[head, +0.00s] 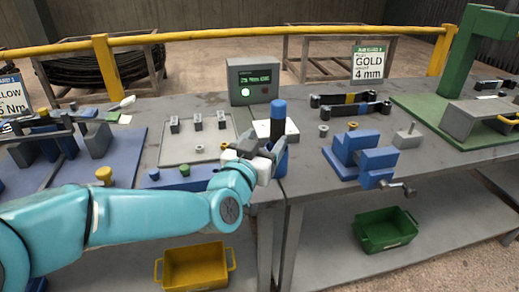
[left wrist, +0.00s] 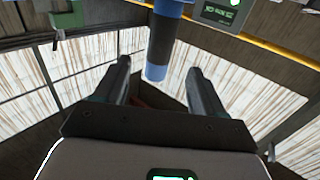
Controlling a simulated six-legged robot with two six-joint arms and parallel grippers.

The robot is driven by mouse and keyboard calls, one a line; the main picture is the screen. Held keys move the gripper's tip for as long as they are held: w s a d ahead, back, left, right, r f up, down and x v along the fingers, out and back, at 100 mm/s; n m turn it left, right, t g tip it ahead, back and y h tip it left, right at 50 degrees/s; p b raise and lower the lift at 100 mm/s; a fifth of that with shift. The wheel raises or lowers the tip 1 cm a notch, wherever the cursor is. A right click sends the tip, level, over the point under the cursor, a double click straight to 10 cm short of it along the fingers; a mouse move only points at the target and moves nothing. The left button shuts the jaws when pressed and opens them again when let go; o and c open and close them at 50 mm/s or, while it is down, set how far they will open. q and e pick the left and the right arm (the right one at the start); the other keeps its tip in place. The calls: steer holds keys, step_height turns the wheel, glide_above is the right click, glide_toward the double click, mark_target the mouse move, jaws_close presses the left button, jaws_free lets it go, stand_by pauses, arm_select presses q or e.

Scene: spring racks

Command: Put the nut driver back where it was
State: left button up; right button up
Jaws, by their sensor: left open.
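A blue upright tool with a dark band, which looks like the nut driver (head: 278,110), stands at the front edge of the bench, beside a white block. My left gripper (head: 268,150) is at this tool, partly in front of it. The left wrist view shows the open left gripper (left wrist: 160,68) with one finger on each side of the nut driver's end (left wrist: 158,45). Gaps show on both sides there, and I see no clear contact. The gripper hides part of the tool's lower body. My right gripper is not in view.
A display box (head: 252,81) stands behind the tool. A pale tray (head: 185,152) with small parts lies to the left, a blue fixture (head: 362,155) to the right. A yellow bin (head: 195,268) and a green bin (head: 385,231) are below the bench top.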

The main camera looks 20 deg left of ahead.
arm_select(q)
steer(key=s, duration=0.3)
stand_by(0.5)
